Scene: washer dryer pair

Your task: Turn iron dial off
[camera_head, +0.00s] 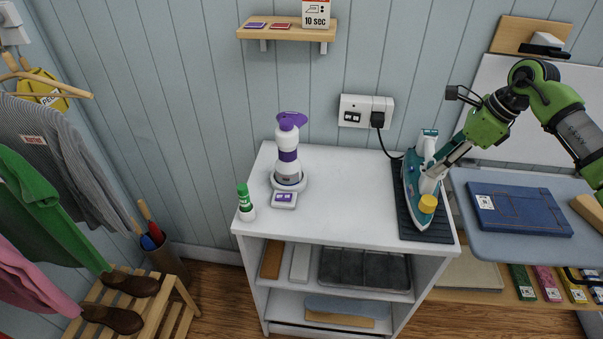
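The iron (411,183), teal and white, rests on a dark ribbed mat (443,232) at the right end of the white cabinet top. A round yellow knob (428,204), which looks like the dial, shows at the iron's near end. My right gripper (431,174) reaches in from the right and points down at the iron's handle, just behind the yellow knob. Its fingertips overlap the white handle, so I cannot tell whether they touch it or how wide they are apart. My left gripper is not in view.
A purple and white steamer (288,150), a small white device (284,200) and a green bottle (245,200) stand on the cabinet's left part. The cabinet top (350,200) between is clear. A wall socket (354,110) holds a black plug. An ironing board (520,245) with folded blue cloth (520,210) is at right.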

